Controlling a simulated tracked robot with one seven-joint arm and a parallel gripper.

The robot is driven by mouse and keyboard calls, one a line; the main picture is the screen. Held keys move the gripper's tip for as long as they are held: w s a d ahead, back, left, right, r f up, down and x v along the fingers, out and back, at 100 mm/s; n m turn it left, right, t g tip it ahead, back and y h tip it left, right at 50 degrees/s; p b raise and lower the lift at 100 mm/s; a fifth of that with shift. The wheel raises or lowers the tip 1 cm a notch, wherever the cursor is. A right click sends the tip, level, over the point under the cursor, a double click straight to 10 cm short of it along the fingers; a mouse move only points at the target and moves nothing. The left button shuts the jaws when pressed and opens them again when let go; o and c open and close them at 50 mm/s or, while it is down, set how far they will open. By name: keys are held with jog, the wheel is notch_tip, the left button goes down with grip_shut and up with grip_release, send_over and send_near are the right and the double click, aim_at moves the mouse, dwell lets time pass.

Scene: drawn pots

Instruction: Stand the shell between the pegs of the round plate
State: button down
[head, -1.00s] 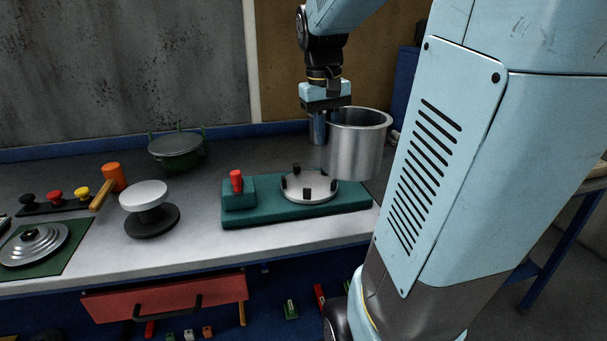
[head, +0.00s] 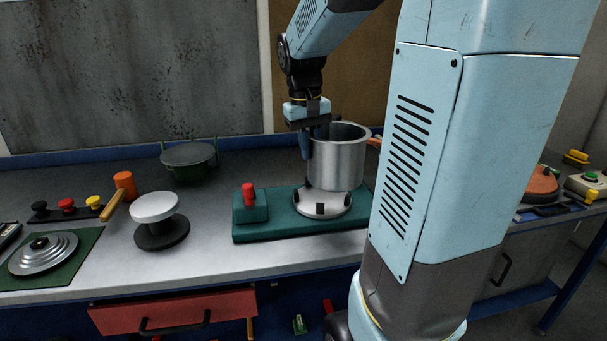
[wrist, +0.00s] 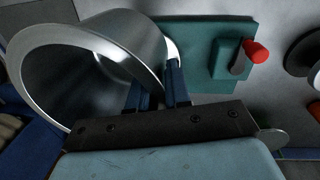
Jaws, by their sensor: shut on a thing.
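The shell (head: 338,165) is a plain metal cylinder with a flared rim, upright in the head view. My gripper (head: 307,145) is shut on the left side of its wall; in the wrist view the fingers (wrist: 158,94) pinch the wall near the rim. The round plate (head: 308,208) is a pale disc with dark pegs on a teal base. The shell is over the plate and hides its back part and some pegs. Its lower edge looks close to the plate; I cannot tell whether they touch. In the wrist view the shell (wrist: 125,38) covers most of the plate.
The teal base (head: 265,232) also carries a block with a red knob (head: 248,194). To the left stand a white-topped round stand (head: 155,207), an orange mallet (head: 124,185) and a green pot (head: 188,160). A red drawer (head: 180,311) is below the counter.

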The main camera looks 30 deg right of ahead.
jog(key=w+d+f, duration=0.1)
jog(key=w+f, duration=0.7)
jog(key=f, duration=0.2)
jog(key=shift+d+f, duration=0.25)
jog(key=shift+f, duration=0.1)
jog(key=c, duration=1.1)
grip_release()
